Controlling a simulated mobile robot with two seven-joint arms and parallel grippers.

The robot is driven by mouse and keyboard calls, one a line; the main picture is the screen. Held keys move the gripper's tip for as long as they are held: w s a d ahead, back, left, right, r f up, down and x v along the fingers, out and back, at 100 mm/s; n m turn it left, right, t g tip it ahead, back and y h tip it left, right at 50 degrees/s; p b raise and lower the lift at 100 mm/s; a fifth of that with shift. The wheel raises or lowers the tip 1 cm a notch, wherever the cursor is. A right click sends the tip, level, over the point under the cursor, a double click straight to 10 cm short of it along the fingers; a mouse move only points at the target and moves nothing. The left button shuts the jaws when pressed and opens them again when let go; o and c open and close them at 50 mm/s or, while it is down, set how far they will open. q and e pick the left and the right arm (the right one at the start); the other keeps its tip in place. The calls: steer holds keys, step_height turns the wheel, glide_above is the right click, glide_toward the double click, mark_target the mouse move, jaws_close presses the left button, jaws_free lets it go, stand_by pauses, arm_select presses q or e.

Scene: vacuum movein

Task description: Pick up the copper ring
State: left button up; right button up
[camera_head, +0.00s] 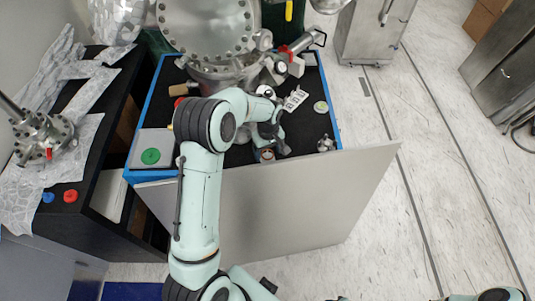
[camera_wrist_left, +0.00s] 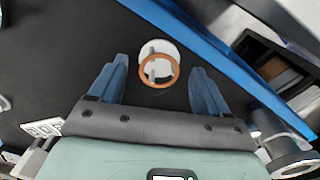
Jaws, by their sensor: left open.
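The copper ring (camera_wrist_left: 176,72) lies with a white disc (camera_wrist_left: 157,45) on the dark table top (camera_wrist_left: 60,60) in the left wrist view. The ring and disc overlap; whether the ring rests on the disc or around part of it is unclear. My left gripper (camera_wrist_left: 159,67) is open, with one blue finger on each side of the ring and a gap on both sides. In the head view my left gripper (camera_head: 269,148) points down at the table, and the copper ring (camera_head: 266,154) shows small at its fingertips, partly hidden. My right gripper is out of view.
A large steel vacuum chamber (camera_head: 205,25) stands at the table's back. A grey panel (camera_head: 290,200) stands along the near side. A grey block with a green disc (camera_head: 150,155) sits at the left, a small metal part (camera_head: 326,144) at the right.

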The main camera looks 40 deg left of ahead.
arm_select(q)
steer(key=shift+f, duration=0.2)
stand_by(0.5)
steer(key=c, duration=1)
